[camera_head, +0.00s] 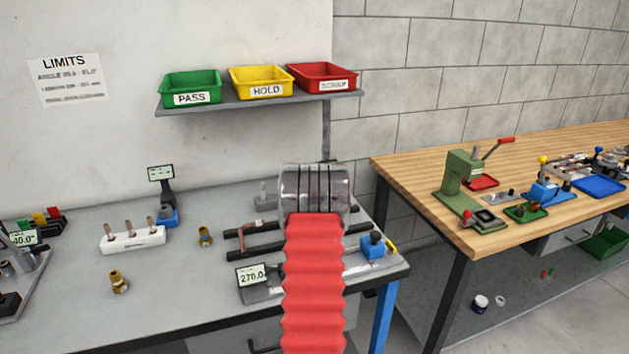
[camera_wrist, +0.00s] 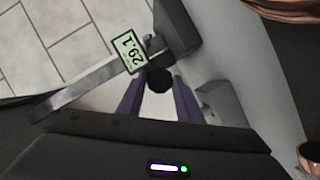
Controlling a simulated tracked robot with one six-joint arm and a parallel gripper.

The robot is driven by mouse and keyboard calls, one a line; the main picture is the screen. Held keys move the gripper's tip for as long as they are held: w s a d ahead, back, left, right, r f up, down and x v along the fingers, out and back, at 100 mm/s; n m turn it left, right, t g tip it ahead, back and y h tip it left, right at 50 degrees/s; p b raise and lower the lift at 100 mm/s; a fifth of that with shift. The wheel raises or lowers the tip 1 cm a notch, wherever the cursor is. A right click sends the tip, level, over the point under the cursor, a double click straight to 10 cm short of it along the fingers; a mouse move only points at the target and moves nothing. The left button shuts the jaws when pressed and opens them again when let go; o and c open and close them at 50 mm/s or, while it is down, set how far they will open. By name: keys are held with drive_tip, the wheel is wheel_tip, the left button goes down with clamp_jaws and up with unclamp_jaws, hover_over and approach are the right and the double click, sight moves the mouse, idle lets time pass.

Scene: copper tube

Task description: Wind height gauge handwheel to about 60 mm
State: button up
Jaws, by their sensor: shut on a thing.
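In the wrist view, the height gauge has a grey beam (camera_wrist: 85,92) and a display (camera_wrist: 130,53) that reads about 29.1. Its round black handwheel (camera_wrist: 159,79) sits beside the display. My gripper (camera_wrist: 158,86) is shut on the handwheel, one finger on each side of it. In the head view, my red-sleeved arm covers the middle of the bench and hides my gripper. I cannot make out the gripped gauge there.
In the head view, the grey bench (camera_head: 200,265) carries a white rack (camera_head: 132,237), brass fittings (camera_head: 119,282) and another display (camera_head: 252,276) reading about 270.0. Green, yellow and red bins stand on a shelf (camera_head: 240,103) behind. A wooden bench (camera_head: 405,165) is at right.

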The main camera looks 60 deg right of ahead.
drive_tip(key=shift+m+y, duration=0.3)
drive_tip(key=shift+s+d+m+t+y, duration=0.1)
drive_tip(key=shift+m+t+y, duration=0.3)
drive_tip(key=shift+m+y, duration=0.75)
drive_tip(key=shift+s+d+r+m+t+y, duration=0.1)
drive_tip(key=shift+m+t+y, duration=0.3)
drive_tip(key=shift+m, duration=0.7)
drive_tip(key=shift+s+d+m+t+y, duration=0.1)
drive_tip(key=shift+m+t+y, duration=0.3)
drive_tip(key=shift+m, duration=0.65)
drive_tip(key=m+t+y, duration=0.1)
drive_tip(key=m, duration=0.2)
drive_tip(key=shift+s+d+t, duration=0.1)
drive_tip(key=shift+d+t, duration=0.05)
drive_tip(key=shift+t, duration=0.25)
drive_tip(key=m+t+y, duration=0.1)
drive_tip(key=m+t, duration=0.1)
drive_tip(key=m, duration=0.2)
drive_tip(key=shift+s+d, duration=0.1)
drive_tip(key=o, duration=1)
